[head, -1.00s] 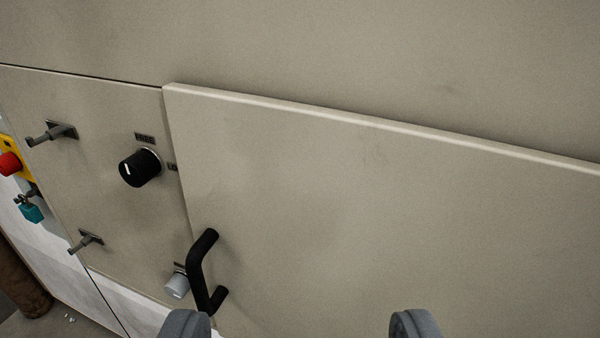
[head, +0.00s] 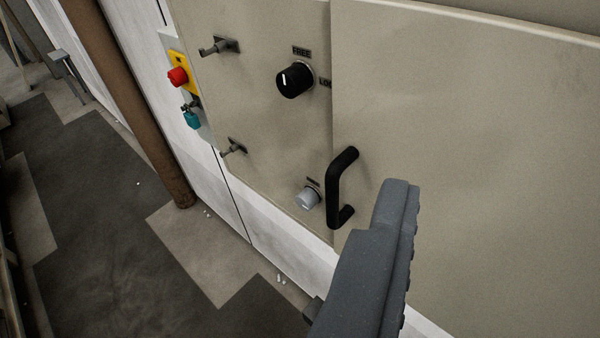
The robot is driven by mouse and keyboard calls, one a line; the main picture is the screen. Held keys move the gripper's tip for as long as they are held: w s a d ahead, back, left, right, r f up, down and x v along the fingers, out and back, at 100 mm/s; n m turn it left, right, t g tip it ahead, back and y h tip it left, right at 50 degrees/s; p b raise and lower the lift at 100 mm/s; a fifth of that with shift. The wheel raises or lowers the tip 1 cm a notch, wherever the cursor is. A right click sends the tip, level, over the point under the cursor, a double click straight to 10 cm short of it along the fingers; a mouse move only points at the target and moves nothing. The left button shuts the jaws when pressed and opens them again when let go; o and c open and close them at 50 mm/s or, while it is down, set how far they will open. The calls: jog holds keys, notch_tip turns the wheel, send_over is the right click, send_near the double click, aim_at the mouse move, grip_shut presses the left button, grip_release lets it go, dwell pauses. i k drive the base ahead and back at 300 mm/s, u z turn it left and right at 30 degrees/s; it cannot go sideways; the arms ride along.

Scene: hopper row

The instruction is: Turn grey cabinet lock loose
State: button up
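The grey lock knob (head: 308,198) sits low on the beige cabinet front, left of the black bar handle (head: 340,188). A small dark label is above it, too small to read. A larger black knob (head: 294,80) with a white pointer mark is higher up, with a label reading "FREE" above it and another partly cut off at its right. My gripper (head: 396,195) is at lower centre-right, right of the handle and apart from the grey knob in the picture. Only one grey, ridged finger shows clearly; I cannot tell whether it is open or shut.
Two grey latches (head: 220,46) (head: 233,148) stick out on the left of the panel. A red button on a yellow box (head: 178,75) and a teal padlock (head: 191,119) are further left. A brown post (head: 135,100) stands beside open floor (head: 110,240).

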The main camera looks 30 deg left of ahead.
aim_at(308, 198)
jog(key=u, duration=3.25)
jog(key=i, duration=0.7)
jog(key=z, duration=2.8)
